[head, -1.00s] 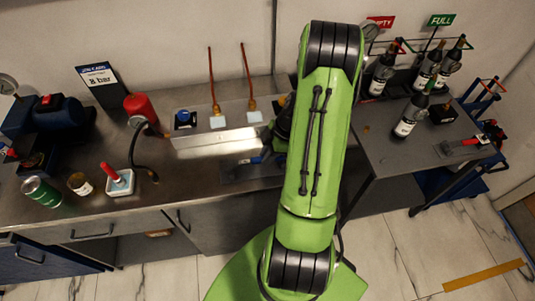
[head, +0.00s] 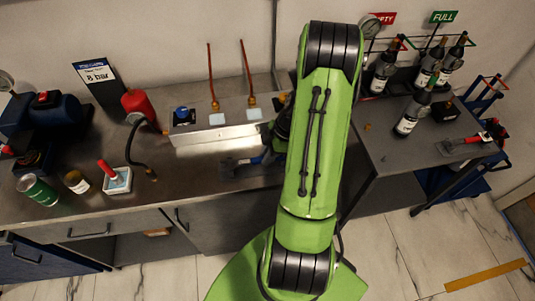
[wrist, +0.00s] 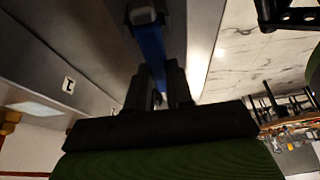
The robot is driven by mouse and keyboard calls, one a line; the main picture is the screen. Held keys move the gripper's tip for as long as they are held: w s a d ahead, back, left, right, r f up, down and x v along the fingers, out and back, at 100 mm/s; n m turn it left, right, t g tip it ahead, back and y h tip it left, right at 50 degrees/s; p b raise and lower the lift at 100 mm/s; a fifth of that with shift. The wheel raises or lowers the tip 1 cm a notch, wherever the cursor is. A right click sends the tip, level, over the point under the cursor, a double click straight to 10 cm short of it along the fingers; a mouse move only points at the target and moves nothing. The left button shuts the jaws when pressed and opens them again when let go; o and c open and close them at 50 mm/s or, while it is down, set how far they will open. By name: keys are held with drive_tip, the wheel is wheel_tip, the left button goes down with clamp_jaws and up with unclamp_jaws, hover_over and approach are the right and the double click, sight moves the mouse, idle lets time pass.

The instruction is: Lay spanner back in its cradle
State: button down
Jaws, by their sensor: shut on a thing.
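The spanner (wrist: 150,45) has a blue handle. In the wrist view it runs away from between my gripper's fingers (wrist: 160,92), which are shut on it. A grey block-like piece shows at its far end; I cannot tell whether it is the spanner's head or a holder. In the head view a bit of the blue spanner (head: 257,160) shows just left of my green arm, low over a dark flat patch (head: 240,172) on the bench. That patch may be the cradle, but I cannot make out its shape. My arm hides the gripper in the head view.
A metal panel box (head: 215,133) with upright copper-coloured rods stands just behind. A black hose (head: 137,150), red cylinder (head: 137,103) and green can (head: 40,190) are to the left. Bottles (head: 407,122) and a red-handled tool (head: 465,144) are on the right-hand table.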

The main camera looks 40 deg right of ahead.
drive_tip(key=c, duration=0.9)
unclamp_jaws()
drive_tip(key=shift+c, duration=0.2)
drive_tip(key=shift+r, duration=0.1)
drive_tip(key=p+v, duration=0.2)
drive_tip(key=v, duration=1.3)
drive_tip(key=shift+r, duration=0.3)
